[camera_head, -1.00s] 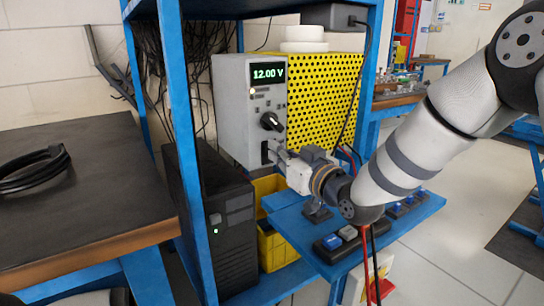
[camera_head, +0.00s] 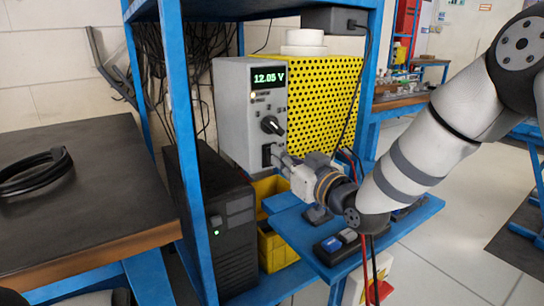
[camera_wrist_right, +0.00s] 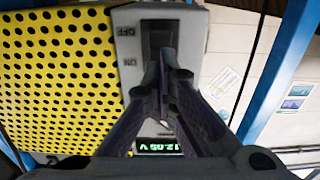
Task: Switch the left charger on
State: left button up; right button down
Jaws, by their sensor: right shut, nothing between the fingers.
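The charger (camera_head: 234,120) is a grey box on the blue rack. Its display (camera_head: 268,78) reads 12.05 V in green, and an amber light glows below it. A black knob (camera_head: 271,125) sits mid-front, with a black rocker switch (camera_head: 267,155) beneath. My right gripper (camera_head: 280,158) is shut and empty, with its tips at the switch. In the right wrist view, the shut fingertips (camera_wrist_right: 163,56) lie over the switch (camera_wrist_right: 160,36), beside the ON and OFF labels; I cannot tell whether they touch it or which way it is tipped. My left gripper is out of view.
A yellow perforated panel (camera_head: 322,100) adjoins the charger. A dark table (camera_head: 90,205) stands left.

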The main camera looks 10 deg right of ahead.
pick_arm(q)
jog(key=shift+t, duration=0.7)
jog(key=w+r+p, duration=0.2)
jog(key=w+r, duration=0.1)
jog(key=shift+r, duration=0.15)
pick_arm(e)
jog(key=v, duration=0.7)
jog(key=shift+s, duration=0.2)
